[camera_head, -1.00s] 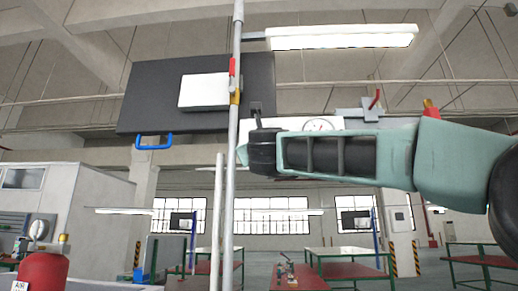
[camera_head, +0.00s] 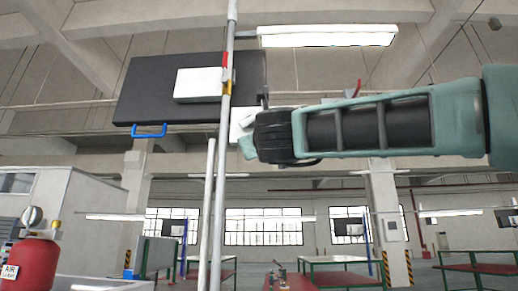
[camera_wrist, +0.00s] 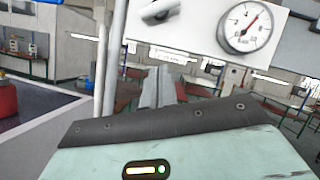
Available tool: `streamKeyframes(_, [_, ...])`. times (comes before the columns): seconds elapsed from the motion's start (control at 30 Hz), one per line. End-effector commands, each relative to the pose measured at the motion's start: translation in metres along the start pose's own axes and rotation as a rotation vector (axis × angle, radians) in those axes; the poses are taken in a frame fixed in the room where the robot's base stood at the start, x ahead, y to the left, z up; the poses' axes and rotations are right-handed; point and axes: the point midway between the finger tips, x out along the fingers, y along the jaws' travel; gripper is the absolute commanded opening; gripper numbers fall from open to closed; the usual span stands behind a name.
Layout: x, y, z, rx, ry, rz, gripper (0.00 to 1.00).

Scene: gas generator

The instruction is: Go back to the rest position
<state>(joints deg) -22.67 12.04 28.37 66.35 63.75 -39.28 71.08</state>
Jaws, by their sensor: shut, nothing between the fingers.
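My gripper (camera_wrist: 163,88) shows in the wrist view as grey fingers standing together beyond its pale teal body, shut and empty. A green light is lit on that body. In the head view my arm reaches in from the right, and the fingers cannot be made out at its dark wrist. In the wrist view a white panel (camera_wrist: 205,20) with a round dial gauge (camera_wrist: 250,27) is above and right of the fingers, apart from them. In the head view my arm hides most of this panel, and a red handle (camera_head: 357,88) shows above the arm.
A tall grey pole (camera_head: 220,130) stands just left of my wrist. A black board (camera_head: 150,92) with a blue handle (camera_head: 149,131) hangs at upper left. A red air tank (camera_head: 30,265) is at lower left. Worktables (camera_head: 340,278) stand farther back.

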Motion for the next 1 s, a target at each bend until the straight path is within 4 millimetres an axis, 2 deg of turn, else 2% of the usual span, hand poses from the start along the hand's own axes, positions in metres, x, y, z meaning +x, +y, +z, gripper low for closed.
streamKeyframes(0.63, [-0.004,-0.001,0.001,0.000,0.000,-0.001,0.00])
streamKeyframes(0.73, [-0.005,0.004,0.000,-0.026,-0.005,0.017,0.00])
streamKeyframes(0.77, [-0.006,0.009,0.000,-0.053,-0.009,0.033,0.00])
streamKeyframes(0.87, [-0.016,0.039,-0.005,-0.223,-0.042,0.141,0.00])
streamKeyframes(0.97, [-0.042,0.090,-0.025,-0.508,-0.105,0.333,0.00])
streamKeyframes(1.0, [-0.057,0.111,-0.037,-0.632,-0.139,0.421,0.00])
